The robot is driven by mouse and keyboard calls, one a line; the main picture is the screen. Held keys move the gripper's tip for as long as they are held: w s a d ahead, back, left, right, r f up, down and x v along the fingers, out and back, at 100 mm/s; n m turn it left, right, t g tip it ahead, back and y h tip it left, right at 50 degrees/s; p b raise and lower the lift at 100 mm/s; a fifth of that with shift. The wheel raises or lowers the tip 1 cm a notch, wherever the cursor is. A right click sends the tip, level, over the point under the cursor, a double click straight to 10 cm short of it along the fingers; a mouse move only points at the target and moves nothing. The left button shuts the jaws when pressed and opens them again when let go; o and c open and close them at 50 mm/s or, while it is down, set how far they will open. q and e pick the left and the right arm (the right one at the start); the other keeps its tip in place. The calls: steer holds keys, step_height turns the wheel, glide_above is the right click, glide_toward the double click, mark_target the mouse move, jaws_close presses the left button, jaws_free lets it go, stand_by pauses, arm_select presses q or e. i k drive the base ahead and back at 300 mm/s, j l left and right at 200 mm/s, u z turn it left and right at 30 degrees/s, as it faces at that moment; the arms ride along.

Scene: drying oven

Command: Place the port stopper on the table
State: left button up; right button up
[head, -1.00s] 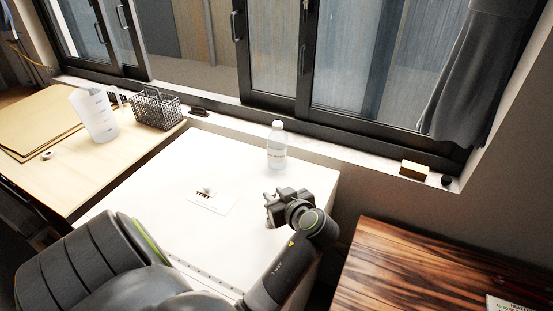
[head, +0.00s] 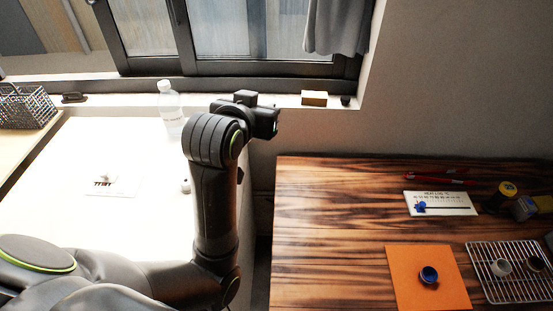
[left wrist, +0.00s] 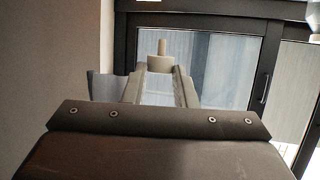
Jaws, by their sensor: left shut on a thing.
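The port stopper (left wrist: 160,62) shows in the left wrist view as a pale round plug with a thin stem, at the tips of my left gripper (left wrist: 160,75). The gripper is shut on it. In the head view my left gripper (head: 265,120) is raised at the oven's right side, near the gap before the table; its fingertips and the stopper are not clear there. The wooden table (head: 330,225) stands to the right. The white oven top (head: 140,145) is at left, with a small pale round fitting (head: 185,186) near its right edge. My right gripper is not in view.
On the table are an orange mat (head: 405,295) with a blue cap (head: 428,275), a wire rack (head: 485,255), a white card (head: 455,210) and red pens (head: 440,177). The table's left part is clear. A bottle (head: 171,108) stands at the oven's back, before the window.

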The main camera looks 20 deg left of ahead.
mark_target(329, 270)
steer(key=z, duration=1.1)
steer(key=k+z, duration=0.55)
steer(key=k, duration=0.3)
